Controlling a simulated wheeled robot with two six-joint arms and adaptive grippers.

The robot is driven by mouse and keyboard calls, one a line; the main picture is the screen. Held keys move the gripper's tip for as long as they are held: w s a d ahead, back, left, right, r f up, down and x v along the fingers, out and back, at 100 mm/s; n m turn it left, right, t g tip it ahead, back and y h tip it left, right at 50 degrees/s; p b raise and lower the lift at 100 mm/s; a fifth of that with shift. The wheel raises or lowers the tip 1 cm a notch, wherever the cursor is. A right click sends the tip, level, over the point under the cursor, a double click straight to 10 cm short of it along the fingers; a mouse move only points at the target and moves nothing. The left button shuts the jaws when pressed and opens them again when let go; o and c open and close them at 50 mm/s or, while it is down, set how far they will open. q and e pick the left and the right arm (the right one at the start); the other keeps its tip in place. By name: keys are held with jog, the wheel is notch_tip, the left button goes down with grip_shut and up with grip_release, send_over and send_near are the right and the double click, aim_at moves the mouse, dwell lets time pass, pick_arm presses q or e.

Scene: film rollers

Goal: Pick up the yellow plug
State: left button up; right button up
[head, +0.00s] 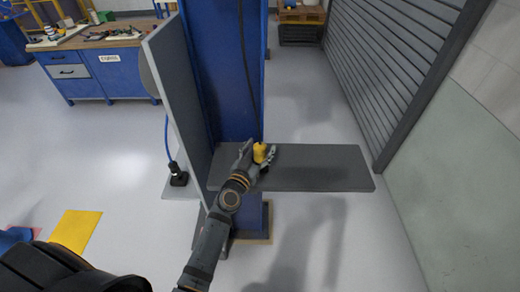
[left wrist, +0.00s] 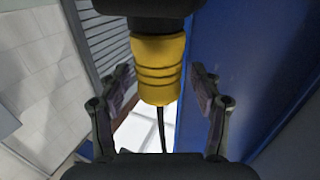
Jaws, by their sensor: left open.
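The yellow plug (head: 260,152) stands upright at the near-left part of a grey shelf in the head view. In the left wrist view the ribbed plug (left wrist: 158,70) hangs in the middle of the picture, with a black part (left wrist: 160,20) at its top end and a thin black cable (left wrist: 162,130) from its other end. My left gripper (head: 259,149) is open, with one finger on each side of the plug. The left wrist view shows the open fingers (left wrist: 163,82) too, with gaps between them and the plug. My right gripper is not in view.
The grey shelf (head: 325,168) juts right from a blue column (head: 232,70), with a grey upright panel (head: 180,95) at left. A black cable (head: 245,60) runs down the column. A blue workbench (head: 110,75) stands at back left, a roller shutter (head: 390,60) at right.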

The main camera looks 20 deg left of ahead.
aim_at(260, 144)
pick_arm(q)
jog(key=shift+w+f, duration=0.1)
jog(key=shift+w, duration=0.05)
jog(key=shift+s, duration=0.2)
jog(key=c, duration=1.3)
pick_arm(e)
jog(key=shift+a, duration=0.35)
pick_arm(q)
jog(key=shift+r, duration=0.2)
jog(key=shift+c, duration=0.2)
jog(key=shift+w+r, duration=0.1)
jog(key=shift+r, duration=0.2)
notch_tip(260, 144, up, 3)
jog(key=shift+f+p, duration=0.15)
jog(key=shift+p, duration=1.05)
jog(key=s+a+r+p, duration=0.1)
jog(key=s+r, duration=0.3)
jog(key=s, duration=0.3)
jog(key=s+a+r, duration=0.1)
jog(key=s+r, duration=0.4)
jog(key=s, duration=0.1)
jog(key=shift+s+a+r+p, duration=0.3)
jog(key=shift+s+a+p, duration=0.05)
jog(key=shift+s, duration=0.05)
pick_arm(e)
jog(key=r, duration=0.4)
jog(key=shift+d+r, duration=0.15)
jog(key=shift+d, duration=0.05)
